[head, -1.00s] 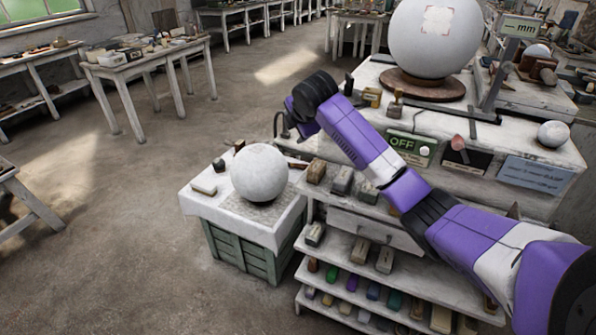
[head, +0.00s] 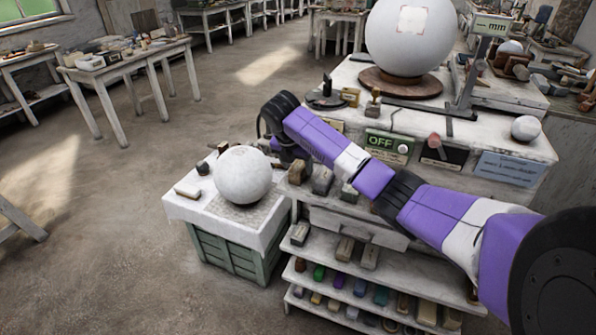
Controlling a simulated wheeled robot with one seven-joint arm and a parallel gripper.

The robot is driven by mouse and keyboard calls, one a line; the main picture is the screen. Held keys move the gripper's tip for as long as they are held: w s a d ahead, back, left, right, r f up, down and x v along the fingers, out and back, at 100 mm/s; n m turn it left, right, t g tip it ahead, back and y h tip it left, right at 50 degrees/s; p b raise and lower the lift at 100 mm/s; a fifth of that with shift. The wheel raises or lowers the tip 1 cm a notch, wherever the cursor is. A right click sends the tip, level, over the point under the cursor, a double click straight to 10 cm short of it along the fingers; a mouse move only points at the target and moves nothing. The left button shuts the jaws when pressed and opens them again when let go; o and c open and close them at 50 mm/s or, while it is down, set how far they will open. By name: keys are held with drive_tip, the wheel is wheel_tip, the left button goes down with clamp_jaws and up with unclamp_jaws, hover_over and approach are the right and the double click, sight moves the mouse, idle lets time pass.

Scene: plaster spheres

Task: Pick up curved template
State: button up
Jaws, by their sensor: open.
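My purple and white arm reaches from the lower right toward the bench's left end. My gripper (head: 286,162) is the small dark end hanging below the black wrist joint, just right of the plaster sphere on the cloth-covered crate. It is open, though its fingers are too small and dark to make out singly. No curved template can be picked out for certain. A dark flat piece with a rounded outline (head: 325,101) lies at the bench's back left corner; I cannot tell whether it is the template. Nothing visible is held.
The plaster sphere (head: 242,175) rests on the cloth-topped green crate (head: 232,255) close to my gripper. A large sphere (head: 410,35) stands on the white bench (head: 505,140). Shelves of small blocks (head: 350,285) lie below my arm. Open floor (head: 90,240) spreads left.

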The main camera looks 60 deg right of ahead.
sight(298, 166)
drive_tip(key=shift+x, duration=1.4)
clamp_jaws()
drive_tip(key=shift+r, duration=0.1)
wheel_tip(298, 166, up, 20)
drive_tip(key=shift+b, duration=0.35)
